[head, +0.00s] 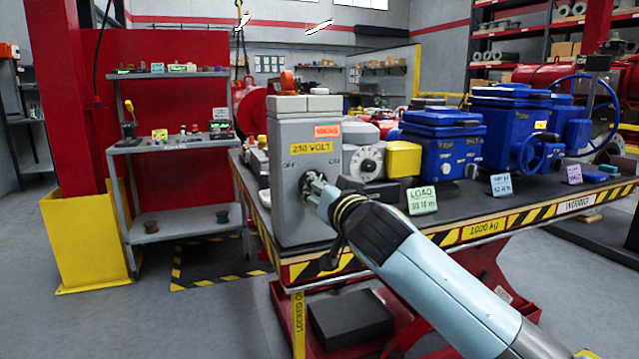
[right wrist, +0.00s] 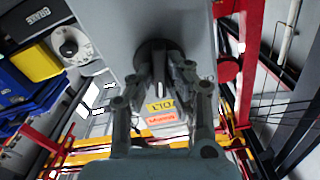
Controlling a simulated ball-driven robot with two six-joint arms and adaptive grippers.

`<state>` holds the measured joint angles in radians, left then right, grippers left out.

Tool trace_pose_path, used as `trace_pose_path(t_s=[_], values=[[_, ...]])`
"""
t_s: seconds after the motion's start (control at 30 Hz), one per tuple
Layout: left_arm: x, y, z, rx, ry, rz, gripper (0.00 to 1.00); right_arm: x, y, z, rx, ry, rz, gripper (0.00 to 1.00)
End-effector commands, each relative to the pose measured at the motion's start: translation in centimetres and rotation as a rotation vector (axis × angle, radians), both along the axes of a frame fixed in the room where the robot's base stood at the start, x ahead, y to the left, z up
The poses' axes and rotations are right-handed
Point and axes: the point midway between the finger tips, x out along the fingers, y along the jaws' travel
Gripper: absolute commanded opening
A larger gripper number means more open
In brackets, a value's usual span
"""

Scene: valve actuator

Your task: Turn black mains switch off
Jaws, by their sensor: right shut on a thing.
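The grey box (head: 289,215) with the yellow "230 VOLT" label (head: 311,148) stands upright at the near left corner of the lift table. The black mains switch (right wrist: 156,58) is on its front face, below the label. My right gripper (head: 312,186) is at the front of the box, shut on the switch. In the right wrist view my right gripper (right wrist: 162,78) has one finger on each side of the dark round switch. My left gripper is not in view.
A white dial (head: 367,162) and a yellow block (head: 403,159) sit right of the box. Blue valve actuators (head: 440,140) stand farther right, behind a green "LOAD" card (head: 421,200). The table's striped edge (head: 470,233) runs under my right arm. A grey shelf (head: 180,145) stands at left.

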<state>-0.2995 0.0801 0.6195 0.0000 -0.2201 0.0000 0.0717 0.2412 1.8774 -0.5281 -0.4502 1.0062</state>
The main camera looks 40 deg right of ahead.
Motion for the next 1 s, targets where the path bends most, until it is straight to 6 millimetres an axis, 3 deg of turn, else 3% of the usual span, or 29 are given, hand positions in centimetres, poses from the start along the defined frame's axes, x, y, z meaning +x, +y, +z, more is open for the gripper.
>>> trace_pose_path(t_s=[1.0], values=[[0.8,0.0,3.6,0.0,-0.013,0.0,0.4,0.0,0.2,0.0,-0.868,0.209,0.001,0.0]])
